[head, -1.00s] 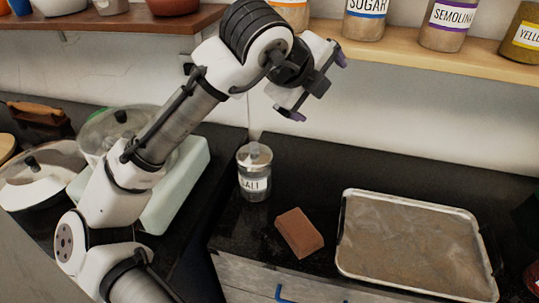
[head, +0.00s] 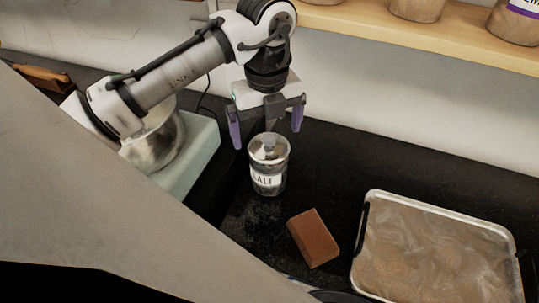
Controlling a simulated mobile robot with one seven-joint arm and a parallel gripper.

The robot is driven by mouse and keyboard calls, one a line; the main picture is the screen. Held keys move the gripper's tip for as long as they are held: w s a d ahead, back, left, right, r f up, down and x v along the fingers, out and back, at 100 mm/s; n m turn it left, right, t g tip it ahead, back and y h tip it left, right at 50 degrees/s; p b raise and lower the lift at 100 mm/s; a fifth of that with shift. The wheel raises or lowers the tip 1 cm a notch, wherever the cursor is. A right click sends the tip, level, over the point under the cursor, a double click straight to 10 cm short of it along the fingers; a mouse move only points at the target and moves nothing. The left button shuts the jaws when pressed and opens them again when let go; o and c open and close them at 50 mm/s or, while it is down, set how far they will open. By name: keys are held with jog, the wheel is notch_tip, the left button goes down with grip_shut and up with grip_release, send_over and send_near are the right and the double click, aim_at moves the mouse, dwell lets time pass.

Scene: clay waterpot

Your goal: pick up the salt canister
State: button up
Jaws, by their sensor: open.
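The salt canister (head: 268,173) stands upright on the black counter. It is a small glass jar with a metal lid and a white label, part of which reads as SALT. My gripper (head: 266,138) points down over it, with its purple fingers spread apart. One finger shows to the upper left of the lid and the other to the upper right. The fingertips are near the height of the lid in the picture; I cannot tell whether they touch it. Nothing is held.
A brown brick-like block (head: 314,238) lies right of and nearer than the canister. A metal tray (head: 440,203) sits at the right. A pale green appliance (head: 203,150) stands left. A shelf with jars (head: 440,45) runs along the back wall. A large grey surface covers the lower left.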

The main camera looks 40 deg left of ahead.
aim_at(269, 136)
jog(key=f, duration=0.5)
jog(key=shift+w, duration=0.25)
jog(key=shift+c, duration=0.3)
jog(key=shift+p, duration=0.3)
jog(key=c, duration=2)
